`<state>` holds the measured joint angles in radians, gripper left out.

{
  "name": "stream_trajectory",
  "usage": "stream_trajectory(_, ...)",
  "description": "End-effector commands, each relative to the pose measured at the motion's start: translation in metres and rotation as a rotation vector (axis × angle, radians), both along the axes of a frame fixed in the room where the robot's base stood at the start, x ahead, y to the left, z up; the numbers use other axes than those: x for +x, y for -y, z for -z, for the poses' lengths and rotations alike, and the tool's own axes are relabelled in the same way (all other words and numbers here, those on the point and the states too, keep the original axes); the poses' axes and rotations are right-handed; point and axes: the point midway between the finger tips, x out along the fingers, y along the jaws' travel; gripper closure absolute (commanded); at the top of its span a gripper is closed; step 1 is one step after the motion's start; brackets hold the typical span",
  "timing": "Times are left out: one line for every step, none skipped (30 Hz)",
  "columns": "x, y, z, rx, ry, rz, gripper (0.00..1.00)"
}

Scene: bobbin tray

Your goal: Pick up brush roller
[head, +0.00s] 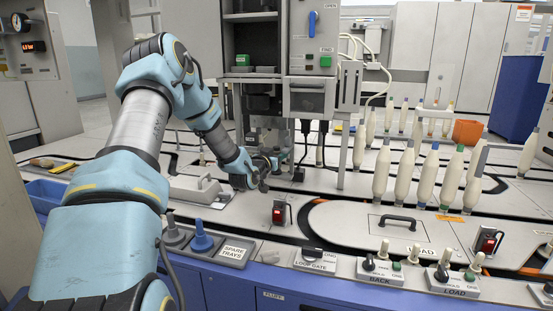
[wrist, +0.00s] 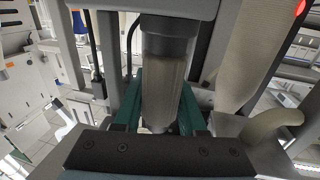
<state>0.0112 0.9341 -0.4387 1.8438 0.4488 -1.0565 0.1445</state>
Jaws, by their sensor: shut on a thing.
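The brush roller (wrist: 163,82) is a pale, upright cylinder under a dark grey cap, in the middle of the wrist view. My gripper (wrist: 160,105) has its green fingers on either side of it and is shut on it. In the head view my gripper (head: 266,163) is small, at the foot of the grey machine, and I cannot make out the roller there. I cannot tell whether the roller is still attached at its cap.
The grey machine (head: 307,95) stands over my gripper, with frame posts close on both sides. A ribbed pale cylinder (wrist: 252,50) is close on the right in the wrist view. Several bobbins (head: 450,180) stand right. A control panel (head: 385,271) runs along the front edge.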

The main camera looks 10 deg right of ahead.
Motion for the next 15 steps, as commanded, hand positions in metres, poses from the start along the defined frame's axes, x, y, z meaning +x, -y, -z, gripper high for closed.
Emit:
stream_trajectory(0.0,-0.0001,-0.0001,0.0,0.0,0.0,0.82)
stream_trajectory(0.0,-0.0001,-0.0001,0.0,0.0,0.0,0.85)
stream_trajectory(-0.0001,-0.0001,-0.0001,0.0,0.0,0.0,0.9)
stream_trajectory(-0.0001,-0.0001,-0.0001,0.0,0.0,0.0,0.93)
stream_trajectory(0.0,-0.0001,-0.0001,0.0,0.0,0.0,0.96)
stream_trajectory(0.0,-0.0001,-0.0001,0.0,0.0,0.0,1.0)
stream_trajectory(0.0,-0.0001,-0.0001,0.0,0.0,0.0,1.0)
stream_trajectory(0.0,-0.0001,-0.0001,0.0,0.0,0.0,1.0)
stream_trajectory(0.0,-0.0001,-0.0001,0.0,0.0,0.0,1.0)
stream_trajectory(0.0,-0.0001,-0.0001,0.0,0.0,0.0,1.0)
stream_trajectory(0.0,-0.0001,-0.0003,-0.001,0.001,0.0,1.0)
stream_trajectory(0.0,-0.0001,-0.0003,-0.001,0.001,0.0,1.0)
stream_trajectory(0.0,-0.0001,-0.0003,-0.001,0.001,0.0,1.0)
stream_trajectory(0.0,-0.0001,-0.0003,-0.001,0.001,0.0,1.0)
stream_trajectory(0.0,-0.0001,-0.0003,-0.001,0.001,0.0,1.0)
